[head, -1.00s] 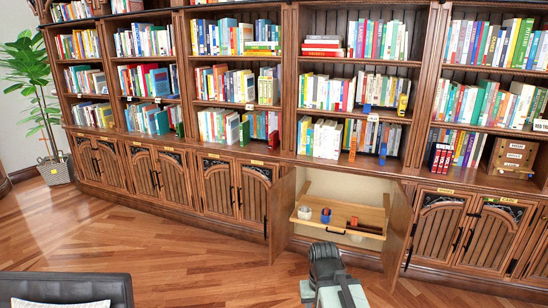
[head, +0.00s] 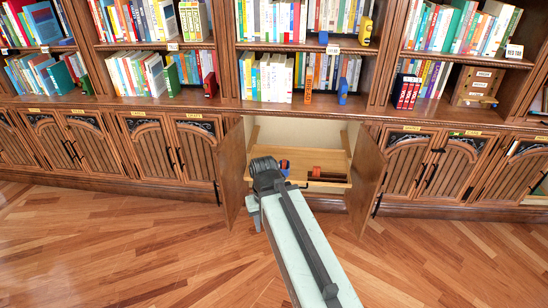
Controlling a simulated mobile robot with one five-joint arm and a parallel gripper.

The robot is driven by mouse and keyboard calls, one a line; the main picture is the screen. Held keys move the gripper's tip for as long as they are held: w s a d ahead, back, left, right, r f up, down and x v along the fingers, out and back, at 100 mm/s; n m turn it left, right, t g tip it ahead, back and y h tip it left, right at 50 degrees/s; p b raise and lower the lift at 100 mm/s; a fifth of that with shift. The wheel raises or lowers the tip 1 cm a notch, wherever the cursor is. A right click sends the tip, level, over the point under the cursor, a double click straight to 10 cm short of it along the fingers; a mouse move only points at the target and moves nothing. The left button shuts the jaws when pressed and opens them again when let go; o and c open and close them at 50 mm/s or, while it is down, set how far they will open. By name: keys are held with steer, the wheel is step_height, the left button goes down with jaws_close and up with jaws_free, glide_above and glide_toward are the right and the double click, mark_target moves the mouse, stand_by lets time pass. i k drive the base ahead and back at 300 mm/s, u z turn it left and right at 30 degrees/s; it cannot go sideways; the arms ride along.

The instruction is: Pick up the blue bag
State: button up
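No thing that I can clearly name as a blue bag shows. A small blue and red-orange object (head: 284,168) sits on a wooden pull-out tray (head: 325,158) in the open cabinet; it is too small to tell what it is. My gripper (head: 263,170) is a dark shape at the tray's left side, just left of that object in the picture. The gripper hides the tray's left part. Its fingers cannot be made out, so I cannot tell whether it is open, shut or touching anything.
A reddish-brown object (head: 325,176) lies on the tray's right side. Open cabinet doors stand left (head: 231,170) and right (head: 367,180) of the tray. Bookshelves rise above, with a blue bookend (head: 343,91) and an orange one (head: 308,86). The wooden floor (head: 130,250) is clear.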

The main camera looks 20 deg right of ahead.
mark_target(286, 172)
steer(key=u, duration=1)
steer(key=i, duration=3.05)
steer(key=z, duration=1.65)
